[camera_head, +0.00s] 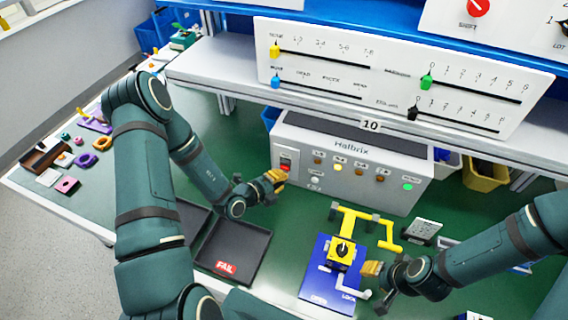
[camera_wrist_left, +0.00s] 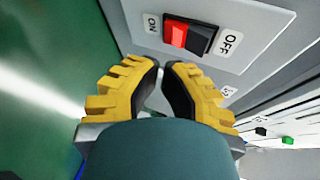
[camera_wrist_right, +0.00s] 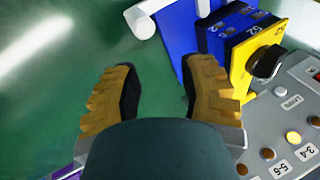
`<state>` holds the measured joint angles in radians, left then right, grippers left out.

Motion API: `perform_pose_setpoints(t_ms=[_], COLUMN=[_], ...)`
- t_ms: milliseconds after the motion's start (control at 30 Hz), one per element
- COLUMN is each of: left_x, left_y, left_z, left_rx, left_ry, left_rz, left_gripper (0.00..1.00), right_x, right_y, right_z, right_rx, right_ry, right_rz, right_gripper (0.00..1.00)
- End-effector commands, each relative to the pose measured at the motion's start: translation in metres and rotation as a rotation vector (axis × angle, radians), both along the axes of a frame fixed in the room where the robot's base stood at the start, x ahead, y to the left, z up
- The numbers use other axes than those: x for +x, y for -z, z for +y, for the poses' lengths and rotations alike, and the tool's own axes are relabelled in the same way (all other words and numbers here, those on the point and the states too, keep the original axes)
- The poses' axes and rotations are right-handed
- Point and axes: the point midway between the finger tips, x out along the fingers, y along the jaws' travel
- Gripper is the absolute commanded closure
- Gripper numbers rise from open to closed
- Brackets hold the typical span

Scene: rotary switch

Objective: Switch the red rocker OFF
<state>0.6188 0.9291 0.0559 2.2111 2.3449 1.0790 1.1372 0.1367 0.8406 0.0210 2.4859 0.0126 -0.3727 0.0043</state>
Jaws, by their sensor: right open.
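The red rocker (camera_head: 287,163) sits in a white plate at the left end of the grey Halbrix box's front. In the left wrist view the rocker's red half (camera_wrist_left: 176,33) is beside the ON label (camera_wrist_left: 152,23) and its black half is beside the OFF label (camera_wrist_left: 230,43). My left gripper (camera_head: 276,178) is just in front of and below the rocker, apart from it. Its fingertips (camera_wrist_left: 161,66) are together with nothing between them. My right gripper (camera_head: 371,269) is open and empty beside the blue and yellow fixture; its spread fingers (camera_wrist_right: 160,75) show in the right wrist view.
The Halbrix box (camera_head: 340,189) carries several buttons and a lit green lamp (camera_head: 407,187). A dark FAIL tray (camera_head: 232,252) lies below my left gripper. A yellow fixture (camera_head: 342,250) on a blue base stands near my right gripper. A shelf with slider panels overhangs behind.

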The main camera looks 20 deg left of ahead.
Motion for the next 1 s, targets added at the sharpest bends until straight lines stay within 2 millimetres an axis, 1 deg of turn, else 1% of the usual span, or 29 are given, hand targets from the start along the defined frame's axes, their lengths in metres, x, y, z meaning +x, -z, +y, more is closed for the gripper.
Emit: perform_pose_setpoints(t_ms=[33,200,467,500,533,1000], left_x=[0.0037,0.0093,0.0100,0.0100,0.0099,0.0097], left_y=[-0.0009,-0.0014,-0.0013,-0.0013,-0.0012,-0.0012], left_z=[0.0001,0.0004,0.0005,0.0005,0.0004,0.0005], left_rx=[0.001,0.000,0.000,0.000,0.000,0.000], left_ry=[0.000,0.000,0.000,0.000,0.000,0.000], left_rz=[0.000,0.001,0.001,0.001,0.001,0.001], left_gripper=[1.00,1.00,1.00,0.95,1.00,1.00], right_x=[0.0000,-0.0001,-0.0002,-0.0002,-0.0002,-0.0002], right_y=[-0.0009,-0.0015,-0.0014,-0.0014,-0.0014,-0.0013], right_z=[0.0000,0.0000,0.0000,0.0000,0.0000,-0.0001], right_rx=[0.000,0.001,0.001,0.001,0.001,0.001], right_ry=[0.000,0.000,0.000,0.000,0.000,0.000], right_rz=[0.000,0.000,0.000,0.000,0.000,0.000], right_gripper=[0.59,0.59,0.59,0.59,0.59,0.59])
